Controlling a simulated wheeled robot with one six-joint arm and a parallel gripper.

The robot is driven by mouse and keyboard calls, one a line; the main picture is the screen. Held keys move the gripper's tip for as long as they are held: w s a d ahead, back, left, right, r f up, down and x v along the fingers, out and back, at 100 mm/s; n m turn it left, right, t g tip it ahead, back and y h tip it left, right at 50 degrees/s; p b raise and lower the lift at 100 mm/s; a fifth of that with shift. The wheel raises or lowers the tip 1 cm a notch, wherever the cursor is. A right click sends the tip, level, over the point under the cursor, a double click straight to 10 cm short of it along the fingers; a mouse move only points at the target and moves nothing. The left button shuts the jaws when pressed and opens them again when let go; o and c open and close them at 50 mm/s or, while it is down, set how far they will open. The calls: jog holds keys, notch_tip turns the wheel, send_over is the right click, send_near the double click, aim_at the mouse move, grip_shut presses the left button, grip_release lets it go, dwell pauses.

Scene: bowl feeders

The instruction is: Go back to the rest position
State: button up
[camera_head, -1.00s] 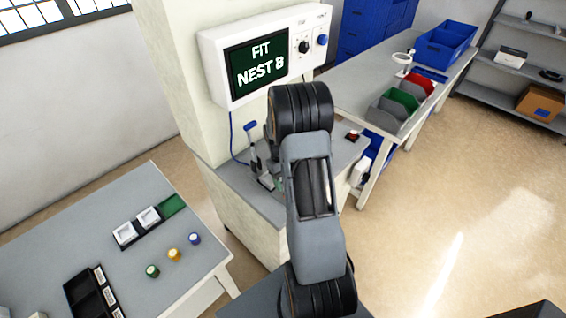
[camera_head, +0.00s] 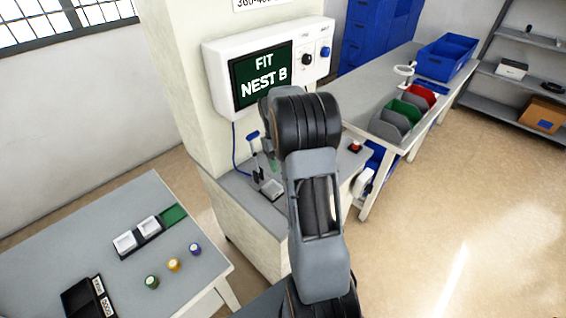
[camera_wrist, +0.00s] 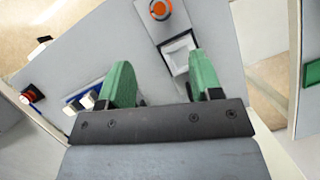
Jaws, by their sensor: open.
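My gripper (camera_wrist: 162,80) shows in the wrist view as two green fingers spread wide with nothing between them. It is above the grey counter (camera_wrist: 215,30), and the counter's fixture with a white square nest (camera_wrist: 178,55) and an orange knob (camera_wrist: 160,9) appears beyond the fingertips. In the head view my arm fills the middle and hides most of the gripper. The lever press (camera_head: 260,165) stands on the small counter left of my arm. The wall panel (camera_head: 262,75) reads "FIT NEST B".
The left table (camera_head: 75,230) carries two white nests, a green pad (camera_head: 173,215), a black tray (camera_head: 82,300) and green, yellow and blue capped pieces. A red button (camera_head: 355,146) is right of my arm. A bench with bins (camera_head: 405,110) stands behind. Floor at right is clear.

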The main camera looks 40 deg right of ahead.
dwell(0.3)
jog(key=s+a+r+t, duration=0.4)
jog(key=s+a, duration=0.2)
jog(key=a, duration=0.3)
jog(key=s+a+r+n+t, duration=0.1)
jog(key=s+a+r+t, duration=0.3)
jog(key=s+a, duration=0.3)
jog(key=shift+s+a+r+n+h, duration=0.3)
jog(key=shift+a+r, duration=0.2)
jog(key=shift+a, duration=0.75)
